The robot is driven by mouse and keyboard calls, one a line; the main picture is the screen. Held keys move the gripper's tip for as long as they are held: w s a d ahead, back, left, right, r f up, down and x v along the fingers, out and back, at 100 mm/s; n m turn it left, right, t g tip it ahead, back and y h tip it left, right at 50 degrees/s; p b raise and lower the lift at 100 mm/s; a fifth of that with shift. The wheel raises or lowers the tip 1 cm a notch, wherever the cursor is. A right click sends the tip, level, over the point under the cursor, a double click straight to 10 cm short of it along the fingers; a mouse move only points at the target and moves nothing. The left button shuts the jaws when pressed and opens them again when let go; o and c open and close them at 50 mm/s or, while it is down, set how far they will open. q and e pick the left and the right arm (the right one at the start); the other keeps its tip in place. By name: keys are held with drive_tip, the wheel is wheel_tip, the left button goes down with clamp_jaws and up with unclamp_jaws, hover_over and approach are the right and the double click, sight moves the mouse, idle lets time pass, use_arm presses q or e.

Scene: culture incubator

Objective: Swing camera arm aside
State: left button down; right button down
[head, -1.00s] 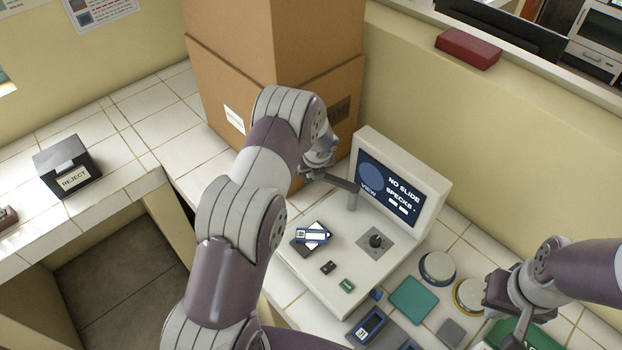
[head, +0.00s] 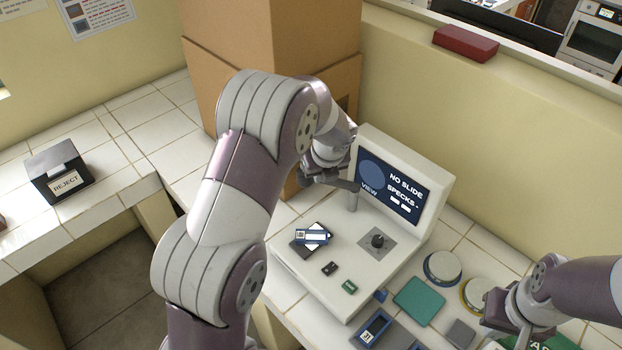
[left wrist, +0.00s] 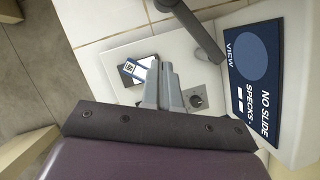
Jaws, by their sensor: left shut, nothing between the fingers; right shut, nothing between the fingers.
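The camera arm (head: 346,184) is a short grey bar on a post (head: 352,201) on the white viewing station (head: 336,273). Its left end is hidden by my left gripper (head: 322,178). In the left wrist view the bar (left wrist: 196,30) runs diagonally above my left fingers (left wrist: 163,88), which are shut and empty. Whether they touch the bar I cannot tell. A slide with a blue-edged label (head: 313,234) lies on a dark plate below. The screen (head: 390,188) reads "NO SLIDE". My right gripper (head: 508,322) is shut at the lower right.
A knob (head: 377,241) stands on the station. A tall cardboard box (head: 230,50) stands behind my left arm. A black REJECT box (head: 61,176) sits on the left counter.

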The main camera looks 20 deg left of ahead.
use_arm(q)
drive_tip(key=w+a+f+p, duration=0.3)
drive_tip(key=w+a+f, duration=0.2)
drive_tip(key=f, duration=0.3)
drive_tip(key=shift+w+f+p, duration=0.3)
drive_tip(key=shift+w+f, duration=0.05)
drive_tip(key=shift+w, duration=0.2)
